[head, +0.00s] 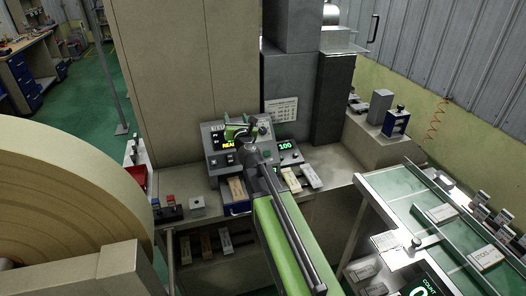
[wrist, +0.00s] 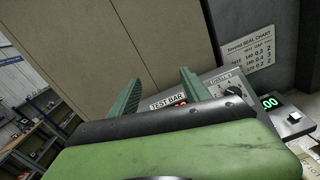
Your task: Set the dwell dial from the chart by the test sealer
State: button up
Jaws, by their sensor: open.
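My gripper (head: 238,132) is over the grey sealer console in the head view, and my arm hides part of the panel. In the wrist view its two green fingers (wrist: 157,92) stand apart with nothing between them. The console (wrist: 212,77) carries a "TEST BAR" label, and a dark dial (wrist: 232,88) shows right of the fingers. I cannot read the dial's setting. The seal chart (wrist: 247,52) is a white sheet on the grey column behind; it also shows in the head view (head: 281,110). Its small rows of numbers are only partly legible.
A green display (head: 285,146) reads 100 on the console's right. Several pale sample strips (head: 291,180) lie on the bench in front. A large tan roll (head: 70,190) fills the left. A green-topped table (head: 405,201) with packs stands right.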

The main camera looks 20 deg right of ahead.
jog(key=s+d+f+n+b, duration=0.2)
jog(key=s+d+f+b, duration=0.3)
jog(key=s+f+b, duration=0.45)
jog(key=m+h+b, duration=0.1)
send_near(263, 132)
jog(key=w, duration=0.6)
jog(key=w+d, duration=0.1)
jog(key=w, duration=0.2)
jog(key=shift+w, duration=0.3)
jog(key=shift+c, duration=0.5)
grip_shut()
jog(key=shift+a+r+m+h, duration=0.1)
jog(key=shift+m+h, duration=0.2)
